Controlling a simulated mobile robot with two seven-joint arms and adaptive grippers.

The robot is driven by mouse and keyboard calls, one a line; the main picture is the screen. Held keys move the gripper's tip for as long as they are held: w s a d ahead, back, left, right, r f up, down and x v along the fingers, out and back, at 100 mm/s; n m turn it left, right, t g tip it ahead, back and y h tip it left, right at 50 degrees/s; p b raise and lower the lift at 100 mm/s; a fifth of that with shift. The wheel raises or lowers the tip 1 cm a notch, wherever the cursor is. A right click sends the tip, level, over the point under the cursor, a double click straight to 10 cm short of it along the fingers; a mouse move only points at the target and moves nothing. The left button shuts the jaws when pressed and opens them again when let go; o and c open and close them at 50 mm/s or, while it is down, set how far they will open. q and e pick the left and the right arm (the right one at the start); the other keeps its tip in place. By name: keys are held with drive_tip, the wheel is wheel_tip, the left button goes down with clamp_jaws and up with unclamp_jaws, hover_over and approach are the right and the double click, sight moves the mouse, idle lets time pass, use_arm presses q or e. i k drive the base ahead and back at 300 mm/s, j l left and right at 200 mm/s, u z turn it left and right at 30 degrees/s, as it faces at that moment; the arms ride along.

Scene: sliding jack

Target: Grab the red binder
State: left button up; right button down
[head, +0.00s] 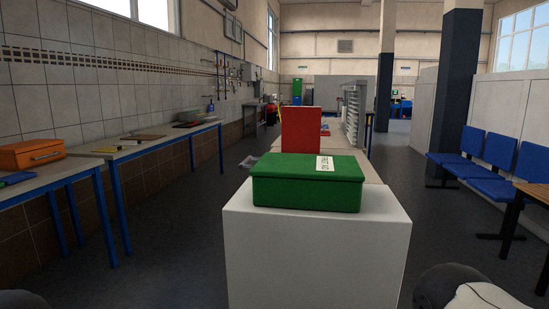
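A red binder (301,130) stands upright near the middle of the head view. It is behind a green box, which hides its lower edge, so I cannot tell exactly what it rests on. Neither of my grippers is in view.
The green box (309,184) with a white label sits on a white block (316,250) in front of me. A long table with grey stacked trays (354,115) runs behind. A workbench (95,156) stands left, blue chairs (497,153) right.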

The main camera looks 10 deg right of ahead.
sight(301, 125)
drive_tip(key=i+j+z, duration=0.8)
drive_tip(key=j+z, duration=0.2)
drive_tip(key=j, duration=0.5)
drive_tip(key=i+j+z, duration=0.15)
drive_tip(key=j+z, duration=0.35)
drive_tip(key=j, duration=0.45)
drive_tip(key=k+j+z, duration=0.1)
drive_tip(key=j+z, duration=0.35)
drive_tip(key=j, duration=0.5)
drive_tip(key=i+j+z, duration=0.15)
drive_tip(key=j+z, duration=0.2)
drive_tip(key=j, duration=0.35)
drive_tip(key=j+z, duration=0.35)
drive_tip(key=j, duration=0.4)
